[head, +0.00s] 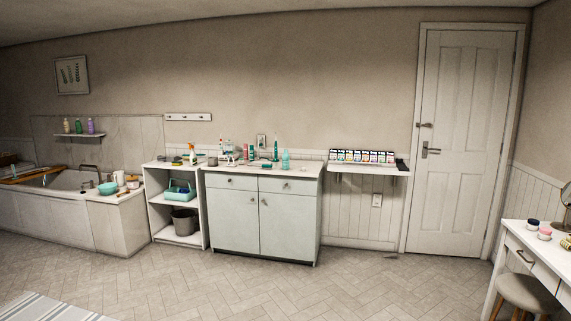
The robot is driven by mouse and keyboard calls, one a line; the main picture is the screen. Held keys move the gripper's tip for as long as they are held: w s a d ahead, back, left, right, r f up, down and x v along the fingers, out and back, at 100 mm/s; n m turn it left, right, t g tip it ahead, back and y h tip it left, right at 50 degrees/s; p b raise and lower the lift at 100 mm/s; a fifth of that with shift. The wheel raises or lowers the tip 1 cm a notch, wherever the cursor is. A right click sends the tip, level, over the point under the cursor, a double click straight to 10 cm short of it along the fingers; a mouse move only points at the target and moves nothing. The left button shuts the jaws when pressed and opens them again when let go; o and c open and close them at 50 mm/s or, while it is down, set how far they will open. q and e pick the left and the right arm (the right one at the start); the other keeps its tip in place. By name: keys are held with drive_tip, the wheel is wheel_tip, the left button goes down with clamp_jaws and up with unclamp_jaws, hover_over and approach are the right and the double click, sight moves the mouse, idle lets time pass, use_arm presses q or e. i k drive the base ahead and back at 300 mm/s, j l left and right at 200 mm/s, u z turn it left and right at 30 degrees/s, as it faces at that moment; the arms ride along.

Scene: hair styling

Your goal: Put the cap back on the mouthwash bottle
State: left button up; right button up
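A translucent teal bottle (285,161), which looks like the mouthwash bottle, stands upright near the right end of the top of a white cabinet (234,217). It is far across the room, and I cannot tell whether its top is bare. A small pale object (303,168) lies to the right of it on the cabinet top; it may be the cap, but it is too small to be sure. Neither of my grippers is in view.
Toothbrushes, tubes and other items crowd the cabinet top. A shelf unit (161,211) adjoins the cabinet's left, with a bathtub beyond. A wall shelf with small boxes (361,156) hangs to its right. A table and stool (527,294) stand at right. The tiled floor (300,290) is clear.

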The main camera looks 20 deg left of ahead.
sight(286, 157)
drive_tip(key=i+u, duration=0.1)
drive_tip(key=i, duration=0.45)
drive_tip(key=i+u, duration=0.1)
drive_tip(key=i, duration=0.5)
drive_tip(key=i+u, duration=0.1)
drive_tip(key=i, duration=0.45)
drive_tip(key=i+u, duration=0.15)
drive_tip(key=i, duration=0.45)
drive_tip(key=i+l+u, duration=0.1)
drive_tip(key=i, duration=0.45)
drive_tip(key=i+l+u, duration=0.1)
drive_tip(key=i+l, duration=0.15)
drive_tip(key=i, duration=0.3)
drive_tip(key=i+j, duration=0.85)
drive_tip(key=i, duration=0.2)
drive_tip(key=i+j, duration=0.85)
drive_tip(key=i, duration=0.2)
drive_tip(key=l+z, duration=0.05)
